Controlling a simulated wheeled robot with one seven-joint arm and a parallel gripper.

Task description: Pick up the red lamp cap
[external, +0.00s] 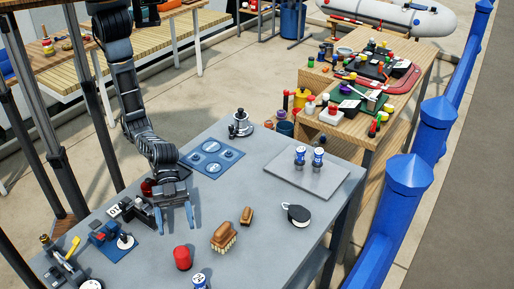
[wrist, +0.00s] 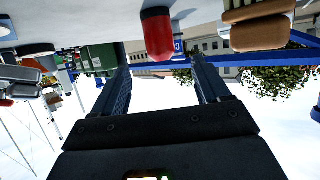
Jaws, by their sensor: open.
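The red lamp cap (external: 182,258), a short red cylinder with a domed end, stands on the grey table (external: 260,180) near its front edge. In the wrist view, which looks upside down, the red lamp cap (wrist: 157,33) shows at the top, beyond the fingertips and roughly in line with the gap between them. My gripper (external: 178,226) is open and empty, a short way behind the cap in the external view. Both fingers of my gripper (wrist: 160,68) show spread apart in the wrist view. The cap and the fingers look apart.
Dark fittings (external: 132,212) and a blue plate (external: 108,243) lie to the left.

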